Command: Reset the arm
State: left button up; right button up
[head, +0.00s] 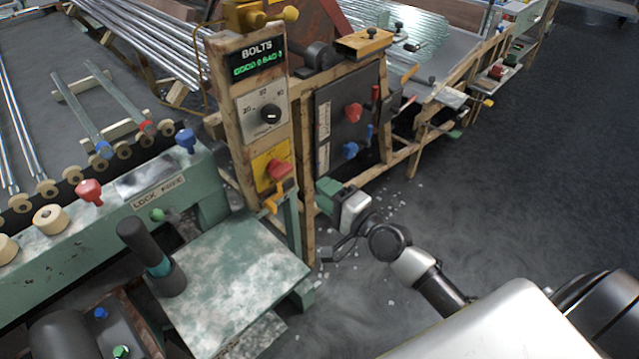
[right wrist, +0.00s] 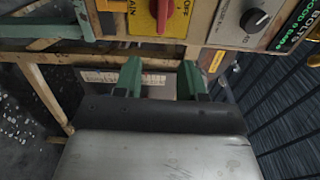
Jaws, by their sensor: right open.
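My right arm comes in from the lower right in the head view. Its gripper (head: 326,197) has green fingers and is beside the wooden control post (head: 238,135), just right of its lower part. In the right wrist view the two green fingers of the gripper (right wrist: 160,80) stand apart with nothing between them. Above them is a yellow panel with a red switch (right wrist: 162,8), and a black knob (right wrist: 254,20) is to its right. My left gripper is not in view.
A green table (head: 235,275) stands left of the gripper. A dark cabinet (head: 335,125) with red and blue knobs is behind it. The grey floor (head: 540,190) at right is open, with small shards near the gripper.

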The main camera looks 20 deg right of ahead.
jog(key=s+d+f+n+g+h+p, duration=0.1)
jog(key=s+f+n+g+h, duration=0.2)
jog(key=f, duration=0.7)
jog(key=s+d+f+n+g+p, duration=0.15)
jog(key=s+f, duration=0.35)
jog(key=f, duration=0.5)
jog(key=s+f+n+g+h+p, duration=0.1)
jog(key=s+f+n+g+h, duration=0.2)
jog(key=f, duration=0.7)
jog(key=s+f+n+g+p, duration=0.1)
jog(key=s+f+n+g, duration=0.1)
jog(key=s, duration=0.8)
jog(key=s+a+f+n+g+p, duration=0.1)
jog(key=s+f+n+g, duration=0.2)
jog(key=s+f, duration=0.3)
jog(key=s+a+f+n+g+p, duration=0.1)
jog(key=s+f+n+g, duration=0.2)
jog(key=s, duration=1.2)
notch_tip(320, 180, down, 2)
jog(key=shift+s+n, duration=0.15)
jog(key=shift+n, duration=0.5)
jog(key=shift+g, duration=0.25)
